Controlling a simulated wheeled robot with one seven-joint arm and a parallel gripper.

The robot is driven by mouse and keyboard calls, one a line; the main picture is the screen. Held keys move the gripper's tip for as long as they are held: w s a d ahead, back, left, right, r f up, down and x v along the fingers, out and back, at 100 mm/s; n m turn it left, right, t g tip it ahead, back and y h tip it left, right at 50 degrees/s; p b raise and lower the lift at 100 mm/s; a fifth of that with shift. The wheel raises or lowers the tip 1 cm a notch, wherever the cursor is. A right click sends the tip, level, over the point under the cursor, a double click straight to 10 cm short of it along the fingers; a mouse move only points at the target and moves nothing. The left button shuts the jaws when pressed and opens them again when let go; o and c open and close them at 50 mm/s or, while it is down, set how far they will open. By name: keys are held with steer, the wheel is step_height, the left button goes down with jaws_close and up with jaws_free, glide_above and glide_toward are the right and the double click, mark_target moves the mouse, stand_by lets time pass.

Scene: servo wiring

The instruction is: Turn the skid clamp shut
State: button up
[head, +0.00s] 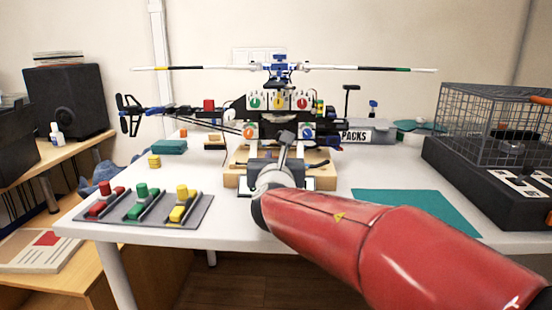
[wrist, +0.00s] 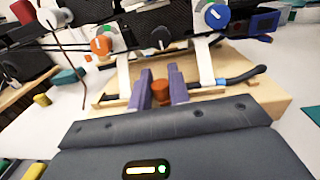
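The helicopter (head: 280,103) stands on a wooden cradle (head: 236,180) on the table; the cradle also shows in the wrist view (wrist: 262,94). A small orange-red knob (wrist: 160,90), which looks like the skid clamp's, is at the cradle near the dark skid tube (wrist: 235,80). My gripper (wrist: 160,70) has its two purple fingers apart, one on each side of the knob. I cannot tell whether they touch it. The knob's lower part is hidden behind my gripper body. In the head view my arm hides the fingers and the clamp.
A grey panel (head: 123,209) with red, green and yellow switches lies at the left front. A teal mat (head: 452,213) lies to the right. A wire cage (head: 503,123) stands at the far right. Several coloured knobs sit just above my gripper, including a blue one (wrist: 213,15).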

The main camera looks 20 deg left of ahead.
jaws_close()
steer(key=shift+a+r+m+h+p, duration=0.1)
steer(key=shift+r+m+h+p, duration=0.25)
steer(key=shift+h+p, duration=0.35)
steer(key=shift+m+t+h+p, duration=0.3)
steer(key=shift+m+p, duration=0.05)
steer(key=shift+p, duration=0.25)
steer(key=shift+f+m+h+p, duration=0.25)
steer(key=shift+m+h+p, duration=0.5)
steer(key=shift+h, duration=0.65)
steer(key=o, duration=0.6)
jaws_free()
steer(key=s, duration=0.4)
steer(key=s+b, duration=0.1)
steer(key=s, duration=0.3)
steer(key=shift+d, duration=0.2)
